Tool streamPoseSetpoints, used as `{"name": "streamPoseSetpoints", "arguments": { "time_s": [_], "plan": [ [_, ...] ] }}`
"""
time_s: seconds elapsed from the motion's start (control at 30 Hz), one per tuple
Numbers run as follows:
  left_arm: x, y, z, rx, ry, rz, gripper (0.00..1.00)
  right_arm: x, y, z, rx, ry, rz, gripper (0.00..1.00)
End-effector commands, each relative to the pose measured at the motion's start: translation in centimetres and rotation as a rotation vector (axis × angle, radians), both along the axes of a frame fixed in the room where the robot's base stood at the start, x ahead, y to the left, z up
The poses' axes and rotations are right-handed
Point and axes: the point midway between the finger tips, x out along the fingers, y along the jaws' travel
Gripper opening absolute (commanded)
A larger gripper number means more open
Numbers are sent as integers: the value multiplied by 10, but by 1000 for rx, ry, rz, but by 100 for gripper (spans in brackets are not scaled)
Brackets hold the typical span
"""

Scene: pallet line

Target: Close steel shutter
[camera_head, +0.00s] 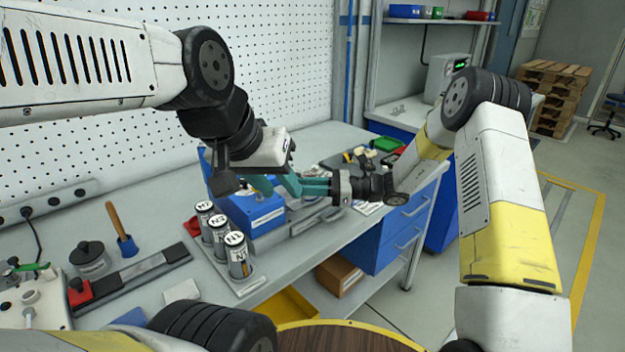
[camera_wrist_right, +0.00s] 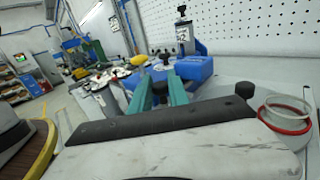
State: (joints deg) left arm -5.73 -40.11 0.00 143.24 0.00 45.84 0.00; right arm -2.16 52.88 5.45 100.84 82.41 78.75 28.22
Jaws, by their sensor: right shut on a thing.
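My right gripper (camera_head: 300,187), with teal fingers, reaches in from the right over the bench beside a blue box (camera_head: 257,214). In the right wrist view its fingers (camera_wrist_right: 159,92) are shut on a small dark knob (camera_wrist_right: 160,88), in front of the blue box (camera_wrist_right: 195,68). I cannot make out with certainty which surface is the steel shutter; the arms and fingers hide much of that spot. My left gripper (camera_head: 243,184) hangs over the blue box, close to the right fingers. Its fingertips are partly hidden, so I cannot tell its opening.
Several labelled cylinders (camera_head: 221,237) stand in a rack at the bench's front edge. A wooden-handled tool (camera_head: 119,225), a dark-lidded jar (camera_head: 91,258) and a red block (camera_head: 79,291) are at left. Blue drawers (camera_head: 402,226) are below right. A pegboard (camera_head: 280,60) stands behind.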

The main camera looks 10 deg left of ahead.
Motion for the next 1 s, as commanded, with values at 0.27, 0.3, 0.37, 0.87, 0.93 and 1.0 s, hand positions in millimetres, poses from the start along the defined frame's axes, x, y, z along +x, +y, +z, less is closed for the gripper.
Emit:
{"name": "streamPoseSetpoints", "arguments": {
  "time_s": [0.27,0.3,0.37,0.87,0.93,1.0],
  "plan": [
    [0,0,0,0,0,0,36,1,-1,0,0,-1,-2,0],
    [0,0,0,0,0,0,36,1,-1,0,0,-1,-2,0],
    [0,0,0,0,0,0,36,2,0,0,0,-1,-2,0],
    [0,0,0,0,0,0,36,20,23,0,0,0,-3,0],
    [0,0,0,0,0,0,36,20,23,0,0,-1,-3,35],
    [0,0,0,0,0,0,36,19,23,0,0,-1,-2,41]
  ]
}}
